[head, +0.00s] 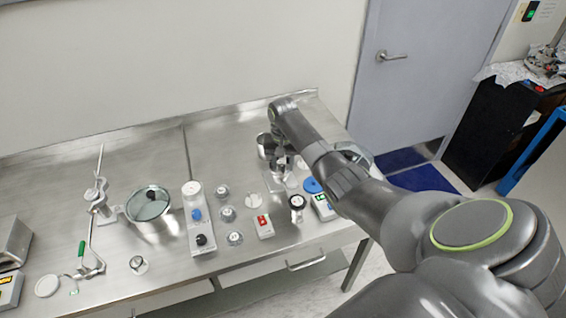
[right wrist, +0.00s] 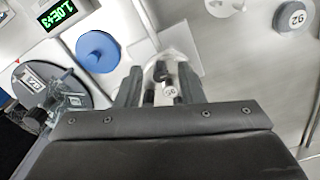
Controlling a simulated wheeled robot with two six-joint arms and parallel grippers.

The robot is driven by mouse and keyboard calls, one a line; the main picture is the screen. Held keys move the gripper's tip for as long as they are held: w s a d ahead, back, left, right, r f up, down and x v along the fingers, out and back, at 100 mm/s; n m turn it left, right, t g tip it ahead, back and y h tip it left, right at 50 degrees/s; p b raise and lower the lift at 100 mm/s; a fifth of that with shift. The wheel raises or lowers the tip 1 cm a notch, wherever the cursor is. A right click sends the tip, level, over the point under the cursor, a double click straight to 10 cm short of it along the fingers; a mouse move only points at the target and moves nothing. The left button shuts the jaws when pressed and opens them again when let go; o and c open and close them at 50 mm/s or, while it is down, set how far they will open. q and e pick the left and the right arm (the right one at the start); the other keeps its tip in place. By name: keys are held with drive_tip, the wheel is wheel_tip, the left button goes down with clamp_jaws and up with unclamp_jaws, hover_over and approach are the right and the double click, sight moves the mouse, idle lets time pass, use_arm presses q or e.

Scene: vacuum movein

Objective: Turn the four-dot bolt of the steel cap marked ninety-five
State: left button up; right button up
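My right gripper (right wrist: 160,76) is open in the right wrist view, its two dark fingers standing apart. Between them is a steel piece with small dark bolts (right wrist: 160,70) and a round face with a small number (right wrist: 170,91), which looks like 95 but is too small to be sure. I see no clear contact between fingers and bolts. The dots on the bolts cannot be made out. In the head view my right gripper (head: 279,158) is low over the table's right part, and the arm partly hides the piece. My left gripper is not in view.
A blue disc (right wrist: 97,50) and a green-lit display (right wrist: 57,13) lie near the gripper. Another numbered round cap (right wrist: 294,17) is at upper right. On the steel table (head: 60,150) stand a lidded pot (head: 148,203), a knobbed white block (head: 198,225) and a red-and-white box (head: 264,226).

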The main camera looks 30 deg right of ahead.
drive_tip(key=shift+c, duration=0.3)
clamp_jaws()
drive_tip(key=shift+r+p, duration=0.2)
drive_tip(key=shift+p, duration=0.2)
drive_tip(key=shift+r+m+p, duration=0.15)
drive_tip(key=shift+m+p, duration=0.85)
drive_tip(key=shift+p, duration=0.1)
drive_tip(key=shift+m+p, duration=0.4)
drive_tip(key=shift+f+m+p, duration=0.25)
drive_tip(key=shift+m+p, duration=0.15)
drive_tip(key=shift+m, duration=0.3)
drive_tip(key=shift+o, duration=0.3)
unclamp_jaws()
